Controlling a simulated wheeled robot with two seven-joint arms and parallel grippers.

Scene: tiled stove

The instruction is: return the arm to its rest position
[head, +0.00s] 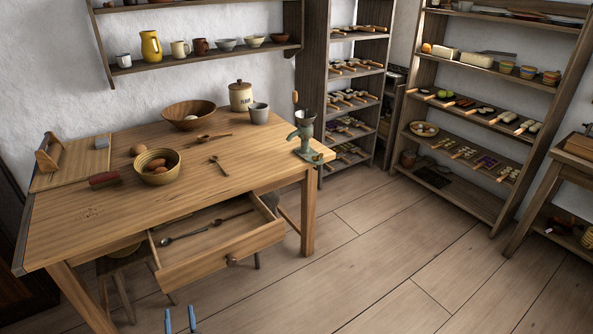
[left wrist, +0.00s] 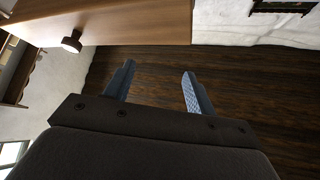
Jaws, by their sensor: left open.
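My left gripper (head: 180,321) shows only as two blue fingertips at the bottom edge of the head view, below the front of the table. In the left wrist view its two fingers (left wrist: 158,88) are apart with nothing between them. The pulled-out drawer (head: 222,248) is up and to the right of it, and the gripper is apart from it. The drawer front (left wrist: 150,22) with its round knob (left wrist: 72,41) shows at the top of the left wrist view. My right gripper is in neither view.
The wooden table (head: 100,228) carries bowls, eggs, a flour jar (head: 241,96) and a green grinder (head: 303,135). Spoons lie in the open drawer. A stool (head: 120,262) stands under the table. Shelves (head: 420,80) line the back and right. The floor (head: 400,255) right of the table is clear.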

